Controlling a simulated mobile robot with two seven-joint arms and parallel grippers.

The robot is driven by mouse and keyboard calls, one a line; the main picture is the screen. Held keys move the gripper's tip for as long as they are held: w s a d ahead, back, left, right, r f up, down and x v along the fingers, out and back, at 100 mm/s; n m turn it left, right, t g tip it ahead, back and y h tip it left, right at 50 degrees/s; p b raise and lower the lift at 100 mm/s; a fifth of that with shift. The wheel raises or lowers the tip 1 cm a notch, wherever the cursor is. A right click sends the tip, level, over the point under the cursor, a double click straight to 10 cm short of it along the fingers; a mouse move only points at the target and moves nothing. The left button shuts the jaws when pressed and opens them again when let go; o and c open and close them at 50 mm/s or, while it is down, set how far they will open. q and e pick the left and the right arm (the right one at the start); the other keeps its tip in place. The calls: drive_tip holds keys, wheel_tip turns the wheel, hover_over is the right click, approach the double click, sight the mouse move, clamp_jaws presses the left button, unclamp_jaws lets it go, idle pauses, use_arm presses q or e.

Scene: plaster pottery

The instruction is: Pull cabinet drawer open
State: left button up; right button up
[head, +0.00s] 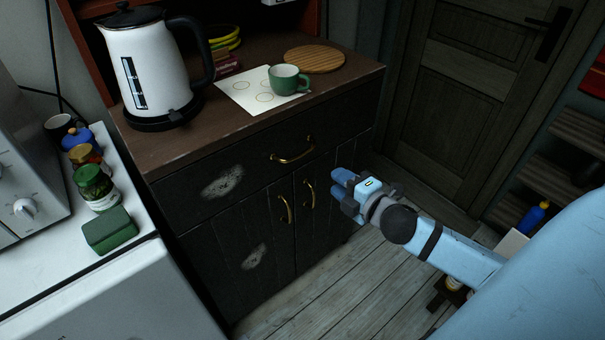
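The dark cabinet (250,262) stands in the middle, with a brown top. Its wide drawer (236,186) sits just under the top and looks closed, with a brass handle (292,150) on its front. Below it are two doors with upright brass handles (309,194). My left gripper is not in view.
On the cabinet top are a white kettle (155,65), a green mug (287,80) on a paper sheet (244,92), and a round wooden board (314,59). A white counter (40,255) with jars borders the left. Wooden floor (300,305) is open in front.

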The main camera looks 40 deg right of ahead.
sight(304, 155)
drive_tip(key=shift+n, duration=0.3)
drive_tip(key=w, duration=0.9)
drive_tip(key=w+a+f+b, duration=0.1)
drive_tip(key=w, duration=0.4)
clamp_jaws()
